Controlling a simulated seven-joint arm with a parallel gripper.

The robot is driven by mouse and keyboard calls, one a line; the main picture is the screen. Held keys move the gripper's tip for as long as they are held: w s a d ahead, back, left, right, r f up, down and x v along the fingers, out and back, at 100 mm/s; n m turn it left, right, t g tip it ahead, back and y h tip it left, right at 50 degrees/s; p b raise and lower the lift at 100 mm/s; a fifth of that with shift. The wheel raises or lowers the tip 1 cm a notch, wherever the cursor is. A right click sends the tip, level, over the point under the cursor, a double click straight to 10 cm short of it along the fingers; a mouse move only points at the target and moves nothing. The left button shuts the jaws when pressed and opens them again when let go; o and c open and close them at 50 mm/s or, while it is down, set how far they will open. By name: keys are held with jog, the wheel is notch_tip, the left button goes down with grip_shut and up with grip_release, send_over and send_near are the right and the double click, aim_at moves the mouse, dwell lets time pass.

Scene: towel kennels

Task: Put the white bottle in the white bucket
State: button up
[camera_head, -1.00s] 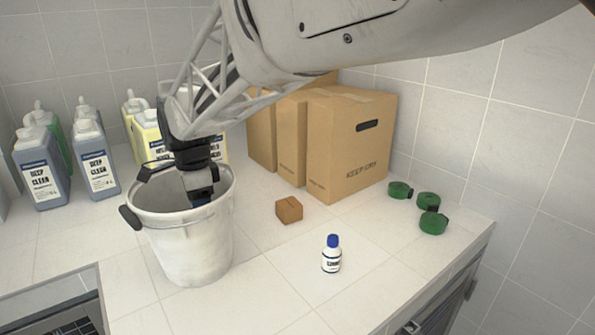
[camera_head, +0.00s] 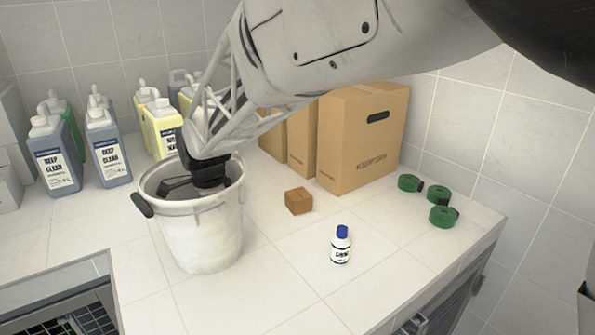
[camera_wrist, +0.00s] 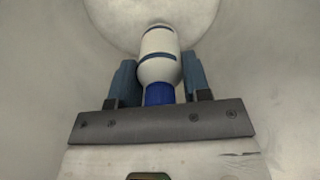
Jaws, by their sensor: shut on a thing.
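The white bucket (camera_head: 205,235) stands upright on the counter at left centre in the head view. My gripper reaches down through its mouth, and its fingers are hidden there behind the bucket wall. In the wrist view my gripper (camera_wrist: 160,75) is shut on a white bottle (camera_wrist: 160,45) with a blue cap, held between two blue fingers. The bucket's pale inner wall (camera_wrist: 50,60) surrounds it, and the bottle's far end is near the bottom; I cannot tell whether it touches. A second small white bottle (camera_head: 341,252) with a blue cap stands upright on the counter, right of the bucket.
A small brown box (camera_head: 298,201) lies right of the bucket. Large cardboard boxes (camera_head: 358,140) stand behind it, near the wall. Green rolls (camera_head: 437,192) lie at right. Grey jugs (camera_head: 107,150) and yellow jugs (camera_head: 160,125) stand at back left. The front counter is mostly clear.

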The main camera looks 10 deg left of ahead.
jog(key=shift+f, duration=1.1)
jog(key=shift+f, duration=0.1)
jog(key=o, duration=1)
jog(key=shift+c, duration=0.2)
notch_tip(320, 180, up, 12)
jog(key=shift+r, duration=0.1)
